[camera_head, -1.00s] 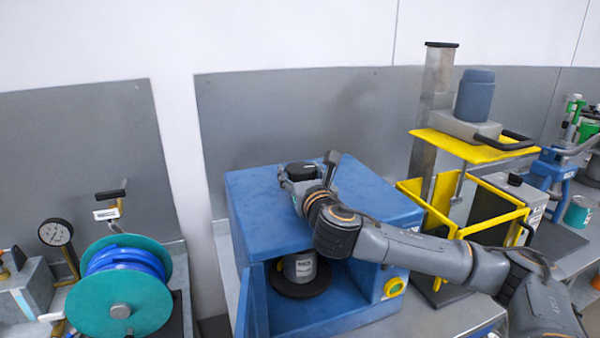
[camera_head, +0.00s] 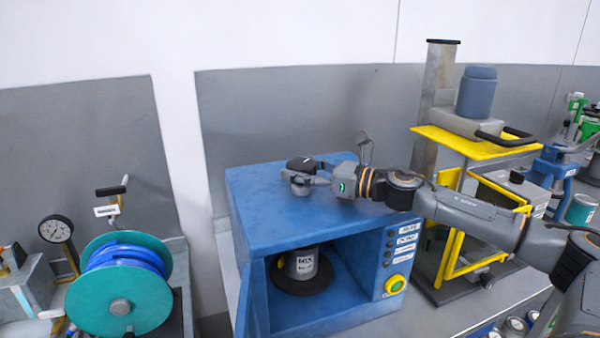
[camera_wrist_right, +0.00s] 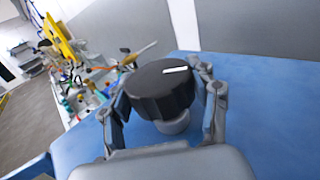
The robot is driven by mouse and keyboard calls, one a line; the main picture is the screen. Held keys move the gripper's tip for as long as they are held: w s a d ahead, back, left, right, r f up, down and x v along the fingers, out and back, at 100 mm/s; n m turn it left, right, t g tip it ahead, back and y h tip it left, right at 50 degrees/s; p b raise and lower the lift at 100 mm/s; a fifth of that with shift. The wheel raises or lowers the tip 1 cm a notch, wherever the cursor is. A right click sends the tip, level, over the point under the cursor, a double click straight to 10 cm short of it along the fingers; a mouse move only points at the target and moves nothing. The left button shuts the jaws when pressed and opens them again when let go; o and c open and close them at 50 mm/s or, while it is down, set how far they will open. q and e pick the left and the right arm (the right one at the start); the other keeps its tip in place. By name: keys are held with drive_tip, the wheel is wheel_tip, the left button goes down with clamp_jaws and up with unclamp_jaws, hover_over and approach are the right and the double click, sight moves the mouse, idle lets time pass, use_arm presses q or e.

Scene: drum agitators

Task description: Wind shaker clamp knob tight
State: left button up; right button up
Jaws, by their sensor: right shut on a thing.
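The clamp knob (camera_head: 301,164) is black with a white mark and sits on top of the blue shaker box (camera_head: 262,225). In the right wrist view the knob (camera_wrist_right: 160,88) stands on a grey stem, its white line near the far edge. My right gripper (camera_head: 302,180) reaches in level from the right, its fingers shut on the knob's sides; they also flank it in the right wrist view (camera_wrist_right: 163,100). Inside the open box, a grey labelled can (camera_head: 301,264) stands on a dark round plate. My left gripper is out of view.
A yellow-framed press (camera_head: 470,142) stands right of the box, behind my right arm. A teal reel with blue hose (camera_head: 118,305) and a gauge (camera_head: 55,229) are at left.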

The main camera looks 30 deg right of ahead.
drive_tip(key=shift+n+g+y+b, duration=0.5)
drive_tip(key=shift+n+g+y, duration=1.1)
drive_tip(key=shift+y, duration=0.4)
drive_tip(key=shift+r, duration=0.1)
drive_tip(key=o, duration=1.2)
drive_tip(key=shift+c, duration=0.2)
drive_tip(key=v, duration=1)
drive_tip(key=shift+s+d+f, duration=0.15)
drive_tip(key=shift+d+f, duration=0.1)
drive_tip(key=shift+d, duration=0.15)
drive_tip(key=shift+s+d+r, duration=0.2)
drive_tip(key=shift+s+d, duration=0.2)
drive_tip(key=shift+d, duration=0.05)
